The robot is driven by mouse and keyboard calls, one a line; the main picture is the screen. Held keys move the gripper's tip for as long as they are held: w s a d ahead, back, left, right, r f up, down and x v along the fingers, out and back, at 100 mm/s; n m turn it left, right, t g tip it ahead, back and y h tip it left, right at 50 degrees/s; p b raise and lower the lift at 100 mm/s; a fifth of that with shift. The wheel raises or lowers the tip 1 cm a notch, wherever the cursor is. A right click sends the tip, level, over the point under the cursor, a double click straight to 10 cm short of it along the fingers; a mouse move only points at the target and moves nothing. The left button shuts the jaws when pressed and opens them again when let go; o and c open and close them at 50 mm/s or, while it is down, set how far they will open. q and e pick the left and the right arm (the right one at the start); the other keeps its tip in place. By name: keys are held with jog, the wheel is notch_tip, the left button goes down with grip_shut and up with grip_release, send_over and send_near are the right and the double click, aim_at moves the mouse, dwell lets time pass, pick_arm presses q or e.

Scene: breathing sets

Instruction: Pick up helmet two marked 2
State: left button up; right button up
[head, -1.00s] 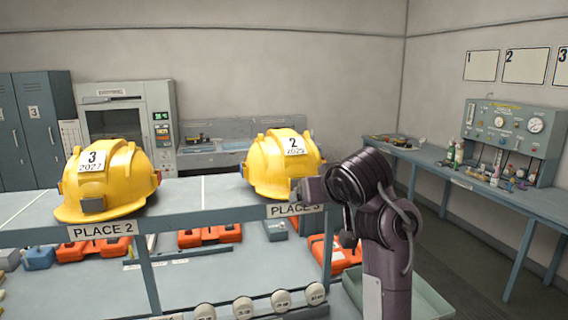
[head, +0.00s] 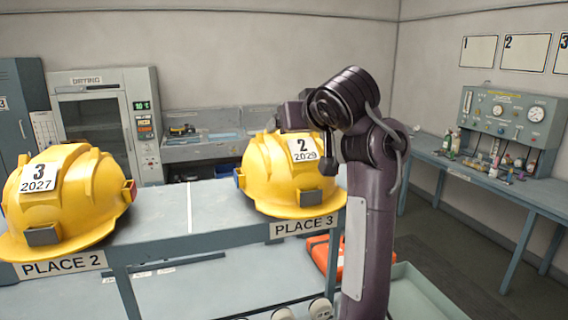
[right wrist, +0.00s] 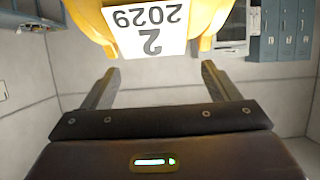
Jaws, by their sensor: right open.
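The helmet marked 2 (head: 268,180) is yellow, with a white label reading 2 and 2029. It sits upright on the shelf above the PLACE 3 sign. In the right wrist view the helmet (right wrist: 205,14) and its upside-down label show at the top, just beyond the fingertips. My right gripper (right wrist: 158,67) is open and empty, its two fingers apart on either side of the label. In the head view my right wrist is beside the helmet's upper right, and the fingers cannot be made out. My left gripper is not in view.
Another yellow helmet marked 3 (head: 82,205) sits to the left at the PLACE 2 sign (head: 60,264). The shelf between the helmets is clear. A drying cabinet (head: 148,88) stands behind. A bench with a gauge panel (head: 515,115) runs along the right wall.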

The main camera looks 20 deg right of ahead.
jog(key=shift+w+d+f, duration=0.1)
jog(key=shift+w+f, duration=0.1)
jog(key=shift+w, duration=0.05)
jog(key=x, duration=0.3)
jog(key=shift+s+d, duration=0.1)
jog(key=x, duration=0.2)
jog(key=shift+w+f, duration=0.1)
jog(key=shift+w, duration=0.15)
jog(key=shift+s, duration=0.2)
jog(key=shift+c, duration=1.3)
jog(key=c, duration=0.7)
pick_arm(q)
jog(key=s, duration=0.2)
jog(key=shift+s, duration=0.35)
pick_arm(e)
jog(key=c, duration=0.8)
